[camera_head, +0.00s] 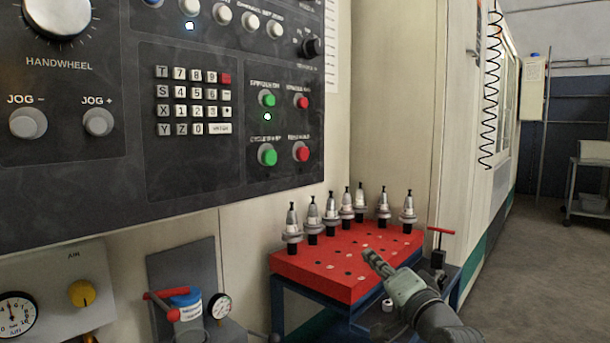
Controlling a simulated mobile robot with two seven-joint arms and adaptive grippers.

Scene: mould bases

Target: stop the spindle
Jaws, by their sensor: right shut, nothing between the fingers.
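The dark control panel (215,213) fills the upper left. On its right part is a block of two green and two red buttons. The upper green button (267,98) has a spindle label, and a lit white-green lamp (267,117) is just below it. The upper red button (303,101) is to its right; its small label is blurred. Below are the lower green button (267,155) and the lower red button (301,151). My right gripper (374,261) is shut and empty, below and right of the buttons, apart from the panel. My left gripper is out of view.
A red tool rack (325,281) with several upright tool holders (331,215) stands below the panel, near my right gripper. A red-handled clamp (439,245) is at its right. Gauges and a blue-capped filter (186,301) are at lower left. Open floor (535,255) lies right.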

